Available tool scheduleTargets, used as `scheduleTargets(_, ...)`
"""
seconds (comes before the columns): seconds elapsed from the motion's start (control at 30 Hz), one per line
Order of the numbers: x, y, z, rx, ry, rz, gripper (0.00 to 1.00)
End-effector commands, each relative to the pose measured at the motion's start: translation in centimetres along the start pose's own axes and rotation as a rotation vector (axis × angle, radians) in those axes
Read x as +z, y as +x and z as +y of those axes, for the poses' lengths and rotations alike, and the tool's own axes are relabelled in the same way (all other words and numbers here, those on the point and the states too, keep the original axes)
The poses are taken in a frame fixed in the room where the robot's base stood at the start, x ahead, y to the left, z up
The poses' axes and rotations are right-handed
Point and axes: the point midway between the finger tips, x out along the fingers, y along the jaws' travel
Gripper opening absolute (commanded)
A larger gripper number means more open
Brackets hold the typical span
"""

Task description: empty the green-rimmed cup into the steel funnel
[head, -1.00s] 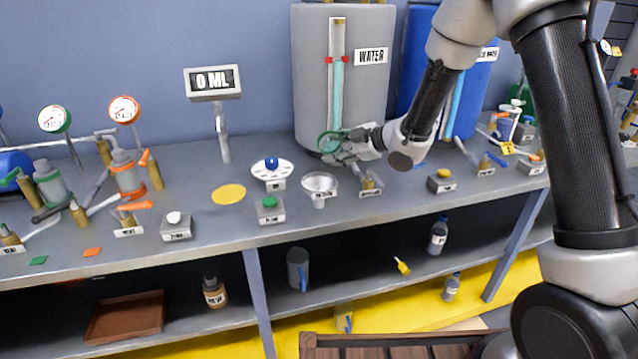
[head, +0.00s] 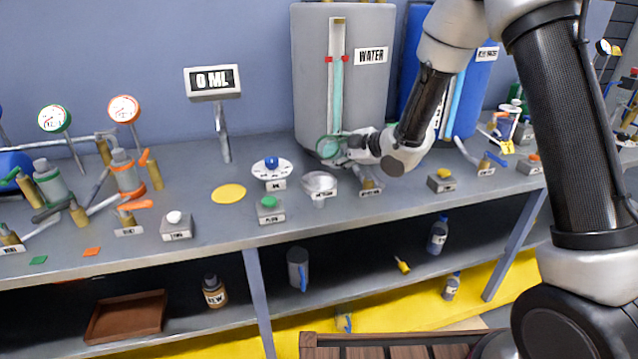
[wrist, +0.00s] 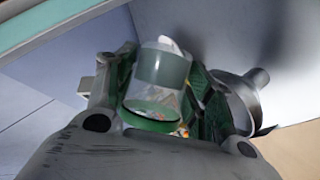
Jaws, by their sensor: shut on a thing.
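The green-rimmed cup (head: 328,148) is in my gripper (head: 343,150), above the bench and in front of the grey water tank. Its rim is tipped toward the front of the bench. In the wrist view, the clear cup (wrist: 162,68) sits between the fingers of my gripper (wrist: 160,95), with its green rim toward the camera. The steel funnel (head: 320,184) stands on the bench just below and in front of the cup. The funnel also shows beside the right finger in the wrist view (wrist: 247,92). I cannot tell how much liquid is in the cup.
A display (head: 213,81) reads 0 ML. A white round dial with a blue knob (head: 272,168) and a green button box (head: 269,208) stand left of the funnel. A yellow disc (head: 229,194) lies flat on the bench.

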Motion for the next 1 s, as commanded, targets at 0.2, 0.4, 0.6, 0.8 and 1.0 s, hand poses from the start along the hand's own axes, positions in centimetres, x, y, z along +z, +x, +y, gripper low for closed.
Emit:
scheduleTargets(0.2,0.07,0.07,-0.11,0.013,-0.025,-0.005,0.22)
scheduleTargets(0.4,0.14,0.11,-0.19,0.025,-0.05,-0.009,0.22)
scheduleTargets(0.6,0.19,0.16,-0.29,0.036,-0.074,-0.014,0.22)
scheduleTargets(0.8,0.26,0.22,-0.39,0.048,-0.097,-0.019,0.22)
scheduleTargets(1.0,0.34,0.26,-0.48,0.06,-0.121,-0.024,0.22)
